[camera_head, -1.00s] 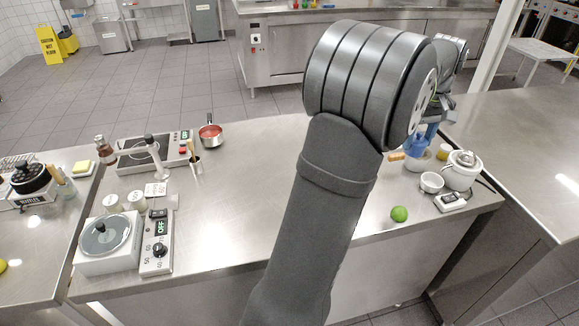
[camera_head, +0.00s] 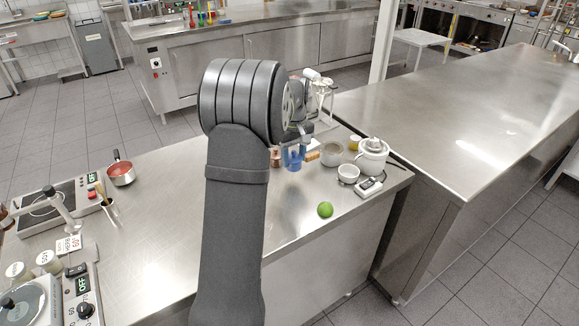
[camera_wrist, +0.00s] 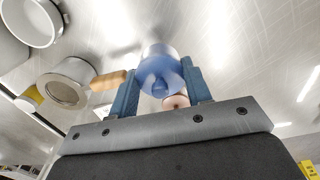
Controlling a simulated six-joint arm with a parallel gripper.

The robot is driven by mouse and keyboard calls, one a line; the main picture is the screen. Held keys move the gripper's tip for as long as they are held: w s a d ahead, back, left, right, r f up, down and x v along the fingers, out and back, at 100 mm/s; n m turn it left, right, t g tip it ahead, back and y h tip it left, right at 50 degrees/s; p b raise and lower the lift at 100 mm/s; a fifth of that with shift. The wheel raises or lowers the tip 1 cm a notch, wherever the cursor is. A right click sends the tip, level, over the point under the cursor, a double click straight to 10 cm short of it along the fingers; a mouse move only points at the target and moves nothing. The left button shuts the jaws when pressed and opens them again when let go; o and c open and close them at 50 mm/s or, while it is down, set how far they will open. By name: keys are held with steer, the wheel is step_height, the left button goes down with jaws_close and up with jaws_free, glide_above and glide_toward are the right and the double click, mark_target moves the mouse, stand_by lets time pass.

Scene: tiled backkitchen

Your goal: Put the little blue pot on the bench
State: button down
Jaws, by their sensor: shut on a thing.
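The little blue pot (camera_wrist: 162,62) is between the two fingers of my gripper (camera_wrist: 160,90) in the wrist view. The fingers are shut on its sides. In the head view the blue pot (camera_head: 293,157) shows below my gripper (camera_head: 297,140), over the steel counter (camera_head: 160,250). I cannot tell whether its underside touches the steel. A second steel bench (camera_head: 450,100) stands to the right, across a narrow gap. My arm hides part of the counter left of the pot.
Close right of the pot are a grey pot (camera_head: 332,154) with a wooden handle, a white cup (camera_head: 348,174), a lidded white pot (camera_head: 372,158) and a green lime (camera_head: 325,209). A copper item (camera_head: 276,158) is just left. The right bench is largely clear.

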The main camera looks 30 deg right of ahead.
mark_target(291, 166)
steer(key=shift+w+a+f, duration=0.2)
steer(key=shift+w+f, duration=0.15)
steer(key=shift+w, duration=0.25)
steer(key=shift+f, duration=2)
steer(key=shift+f, duration=0.1)
steer(key=c, duration=0.7)
jaws_free()
steer(key=shift+c, duration=0.2)
step_height(291, 166, up, 12)
steer(key=shift+r, duration=0.15)
